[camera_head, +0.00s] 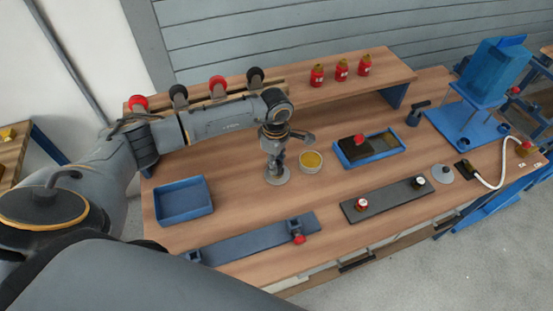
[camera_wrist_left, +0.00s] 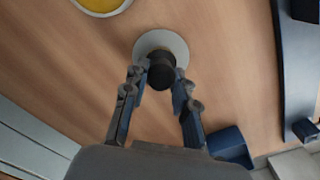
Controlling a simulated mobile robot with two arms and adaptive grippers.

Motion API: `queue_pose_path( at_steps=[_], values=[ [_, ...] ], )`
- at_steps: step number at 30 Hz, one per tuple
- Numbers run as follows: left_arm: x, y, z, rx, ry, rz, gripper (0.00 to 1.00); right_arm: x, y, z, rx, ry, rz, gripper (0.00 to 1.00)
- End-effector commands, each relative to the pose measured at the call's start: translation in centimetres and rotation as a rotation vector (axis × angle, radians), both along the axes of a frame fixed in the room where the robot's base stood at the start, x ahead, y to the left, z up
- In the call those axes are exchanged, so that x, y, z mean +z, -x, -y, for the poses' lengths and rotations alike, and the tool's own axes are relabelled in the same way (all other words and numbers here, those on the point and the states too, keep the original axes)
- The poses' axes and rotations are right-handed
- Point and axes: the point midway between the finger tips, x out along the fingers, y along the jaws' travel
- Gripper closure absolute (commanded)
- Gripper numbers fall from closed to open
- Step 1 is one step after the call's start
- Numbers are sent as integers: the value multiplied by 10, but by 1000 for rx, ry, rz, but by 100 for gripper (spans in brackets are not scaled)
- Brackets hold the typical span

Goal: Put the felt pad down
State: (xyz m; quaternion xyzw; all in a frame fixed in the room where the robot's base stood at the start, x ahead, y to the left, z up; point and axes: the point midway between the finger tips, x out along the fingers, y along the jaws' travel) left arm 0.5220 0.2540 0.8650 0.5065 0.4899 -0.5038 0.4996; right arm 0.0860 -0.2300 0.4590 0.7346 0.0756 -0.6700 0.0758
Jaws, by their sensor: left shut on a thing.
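My left gripper (camera_head: 277,161) points down over the middle of the wooden bench. It is shut on the dark upright knob of a round, pale grey disc, which I take to be the felt pad (camera_head: 279,178). In the left wrist view the fingers (camera_wrist_left: 160,78) stand on both sides of the knob, and the felt pad (camera_wrist_left: 148,41) shows beyond them. The disc lies flat, at or just above the bench top; I cannot tell whether it touches. My right gripper is not in view.
A bowl of yellow stuff (camera_head: 311,161) stands close right of the disc. An empty blue tray (camera_head: 184,201) is to the left, a blue rail (camera_head: 245,243) in front. A blue tray with a dark block (camera_head: 341,156) and a dark plate (camera_head: 385,201) lie right. Bare wood surrounds the disc.

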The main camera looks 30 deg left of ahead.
Motion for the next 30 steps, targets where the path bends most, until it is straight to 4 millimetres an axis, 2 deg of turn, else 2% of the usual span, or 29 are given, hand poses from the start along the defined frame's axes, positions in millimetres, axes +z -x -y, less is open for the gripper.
queue_pose_path(
  at_steps=[8,9,12,24,26,30],
  values=[
    [-5,0,0,0,0,0,100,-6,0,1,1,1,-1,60],
    [-3,0,0,0,0,0,66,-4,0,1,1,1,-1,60],
    [-3,0,0,0,0,0,50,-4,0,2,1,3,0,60],
    [3,0,0,0,0,1,50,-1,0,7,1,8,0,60],
    [10,-1,0,0,0,3,50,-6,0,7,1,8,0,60],
    [37,-1,-1,-1,0,5,50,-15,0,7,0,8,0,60]
  ],
)
